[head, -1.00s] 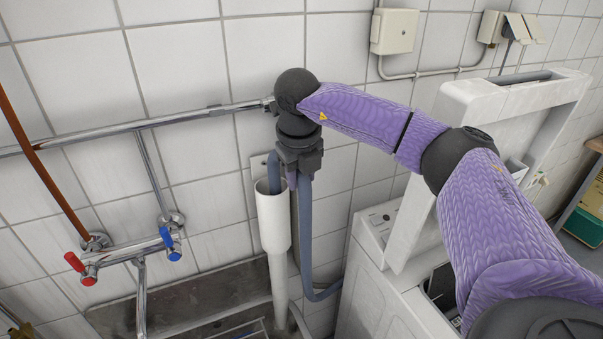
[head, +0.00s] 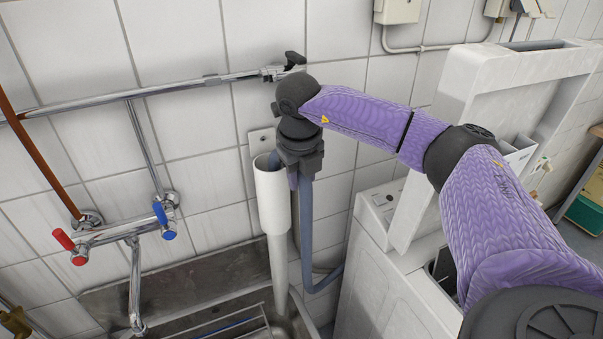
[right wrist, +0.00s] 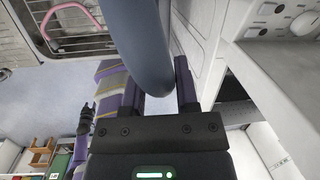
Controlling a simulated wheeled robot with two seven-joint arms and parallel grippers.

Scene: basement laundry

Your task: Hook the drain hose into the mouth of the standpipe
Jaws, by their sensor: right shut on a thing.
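The standpipe (head: 272,203) is a white upright pipe with a wide mouth, left of my right gripper in the head view. My right gripper (head: 298,170) is shut on the blue-grey drain hose (head: 306,220), just right of the mouth and close to its rim. The hose rises to the gripper from below, and its other leg goes down inside the mouth; the end is hidden in the pipe. The gripper hides the bend. In the right wrist view the hose (right wrist: 148,45) runs between the fingers. A small dark shape at that view's left may be my left gripper (right wrist: 85,118); its fingers are unclear.
A white washing machine (head: 385,290) stands right of the standpipe, its lid (head: 455,120) raised. A metal sink (head: 200,290) lies below. A mixer tap (head: 115,235) with red and blue handles is on the tiled wall at left. A chrome pipe (head: 150,92) runs behind the gripper.

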